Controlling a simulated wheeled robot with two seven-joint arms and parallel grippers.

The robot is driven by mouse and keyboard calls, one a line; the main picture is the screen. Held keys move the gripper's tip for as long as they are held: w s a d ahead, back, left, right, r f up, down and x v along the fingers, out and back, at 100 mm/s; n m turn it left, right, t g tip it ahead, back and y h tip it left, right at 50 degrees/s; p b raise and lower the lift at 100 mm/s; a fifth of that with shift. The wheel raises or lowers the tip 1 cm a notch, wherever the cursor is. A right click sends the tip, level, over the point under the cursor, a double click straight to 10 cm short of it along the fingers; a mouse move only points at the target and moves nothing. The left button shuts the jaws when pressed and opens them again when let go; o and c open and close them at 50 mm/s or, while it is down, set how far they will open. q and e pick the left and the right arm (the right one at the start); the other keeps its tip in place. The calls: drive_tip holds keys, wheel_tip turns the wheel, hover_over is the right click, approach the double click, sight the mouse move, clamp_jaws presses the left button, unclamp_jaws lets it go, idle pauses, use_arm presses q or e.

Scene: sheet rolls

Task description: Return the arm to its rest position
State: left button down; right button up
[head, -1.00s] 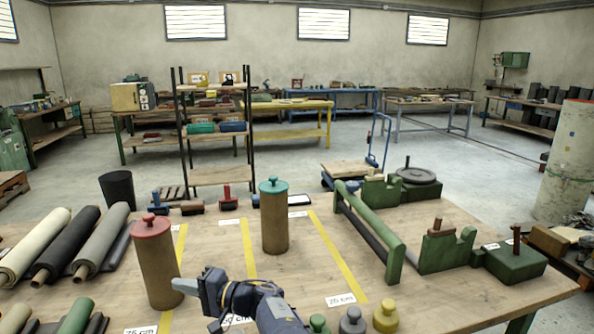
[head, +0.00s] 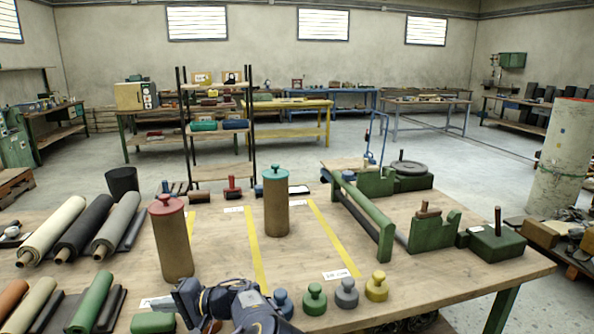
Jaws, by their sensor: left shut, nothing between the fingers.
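My left gripper (head: 180,296) is low in the head view, over the front edge of the table (head: 390,285). It is shut and empty, and its arm folds in from the bottom edge. It is in front of the brown roll with the red knobbed cap (head: 172,240) and apart from it. A second brown roll with a teal cap (head: 276,203) stands upright farther back, between the yellow stripes. My right gripper is not in view.
Several knobbed weights, such as the yellow one (head: 377,287), line the front edge right of my arm. Sheet rolls (head: 53,229) lie at the left. A green roller stand (head: 365,217) is at the right. The mid-table between the yellow stripes is mostly clear.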

use_arm(q)
drive_tip(key=s+a+f+n+g+h+b, duration=0.2)
drive_tip(key=s+f+n+g+h+b, duration=0.15)
drive_tip(key=s+f+h, duration=1)
drive_tip(key=s+d+r+t+h+b, duration=0.35)
drive_tip(key=s+d, duration=0.25)
drive_tip(key=s, duration=0.3)
drive_tip(key=s+d+r+t+h+b, duration=0.2)
drive_tip(key=s+d+t, duration=0.3)
drive_tip(key=s, duration=0.4)
wheel_tip(320, 180, up, 14)
drive_tip(key=d+g+p, duration=0.1)
drive_tip(key=p, duration=1.3)
drive_tip(key=shift+r, duration=0.25)
